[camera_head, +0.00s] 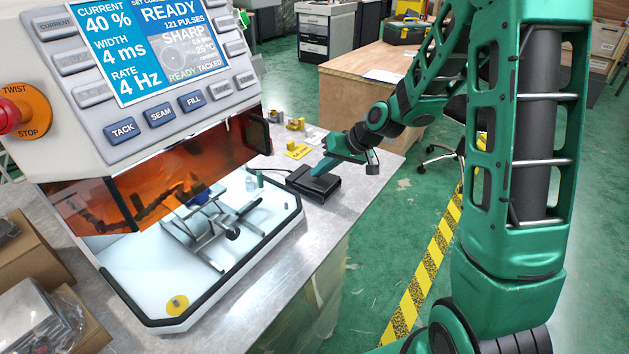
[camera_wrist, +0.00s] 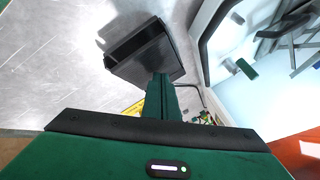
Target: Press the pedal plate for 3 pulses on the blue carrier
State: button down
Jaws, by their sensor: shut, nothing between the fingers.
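The black pedal plate (camera_head: 314,184) lies on the grey metal bench, right of the machine. My gripper (camera_head: 321,171) is shut and empty, with its fingertips at the pedal's top. In the wrist view the shut green fingers (camera_wrist: 161,84) reach to the near edge of the black pedal (camera_wrist: 145,52); I cannot tell whether they press it. The blue carrier (camera_head: 196,197) sits inside the machine's lit chamber, partly hidden behind the orange window and a metal fixture. The machine screen (camera_head: 150,40) reads READY, 121 PULSES, 40 %, 4 ms, 4 Hz, SHARP, TACKED.
The chamber's black-edged tray (camera_head: 215,290) stands left of the pedal, with a yellow round piece (camera_head: 177,305) on its floor. Yellow and grey blocks (camera_head: 297,150) stand behind the pedal. A red stop knob (camera_head: 10,115) sits at the machine's left. The bench front (camera_head: 345,215) is clear.

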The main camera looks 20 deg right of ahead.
aim_at(318, 179)
jog(key=shift+r, duration=0.45)
jog(key=shift+w+r, duration=0.1)
jog(key=shift+w+a+r, duration=0.1)
jog(key=shift+r, duration=1.1)
jog(key=shift+w+a+r, duration=0.1)
jog(key=shift+r, duration=1.1)
jog(key=shift+a, duration=0.1)
dwell(0.7)
